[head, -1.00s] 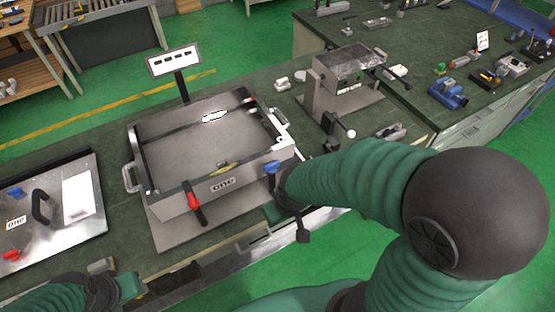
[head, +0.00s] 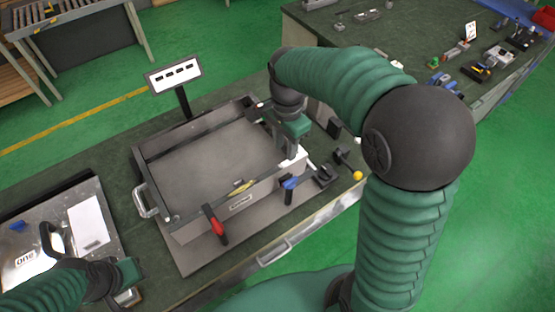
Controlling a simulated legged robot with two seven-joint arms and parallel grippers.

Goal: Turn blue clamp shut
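The blue clamp (head: 289,183) is at the front right corner of the open grey metal box (head: 180,224). Its blue handle sits at the top of a dark upright part. A red clamp (head: 216,225) is on the box's front wall, farther left. My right gripper (head: 292,154) points down at the box's right wall, just behind and above the blue clamp, apparently apart from it. Its fingertips merge with pale parts there, so their opening is unclear. My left gripper (head: 130,290) is low at the left, near the bench's front edge, with its fingers barely visible.
A metal lid plate (head: 97,262) with a black handle lies at the left. A sign (head: 173,74) stands behind the box. A yellow-knobbed lever (head: 357,175) is right of the blue clamp. My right arm hides part of the bench there.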

